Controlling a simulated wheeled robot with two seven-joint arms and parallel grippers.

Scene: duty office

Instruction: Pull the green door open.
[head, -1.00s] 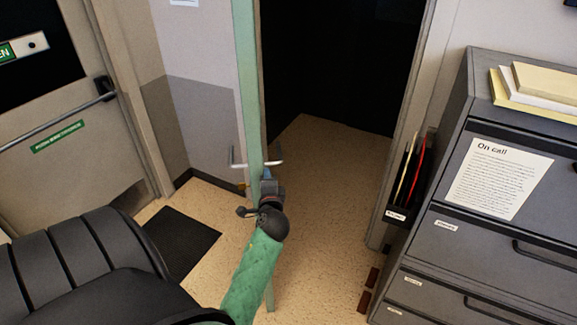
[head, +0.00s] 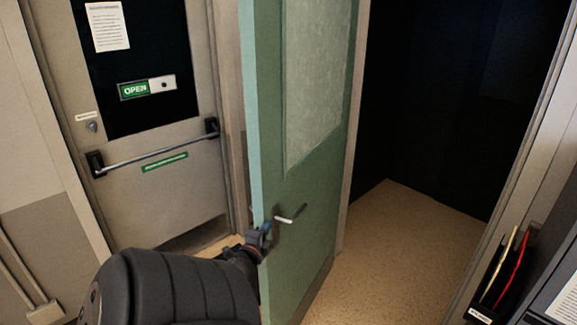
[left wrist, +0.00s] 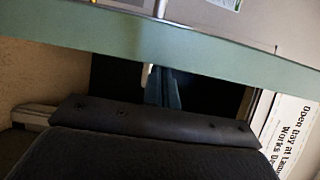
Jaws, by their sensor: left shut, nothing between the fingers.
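The green door (head: 300,235) stands open, swung out to the left of its dark doorway. Its doorway-side face shows, with a pale glass panel and a lever handle (head: 290,215) near the free edge. My left gripper (head: 266,228) is shut and empty at the door's free edge, level with the handle; I cannot tell if it touches. In the left wrist view the shut fingers (left wrist: 162,84) point at the green door edge (left wrist: 210,59), which crosses the picture as a band. The right gripper is not in view.
A grey exit door (head: 150,200) with a push bar is at the left. The doorway floor (head: 410,240) is clear. A wall file holder (head: 500,275) and cabinet (head: 555,295) stand right.

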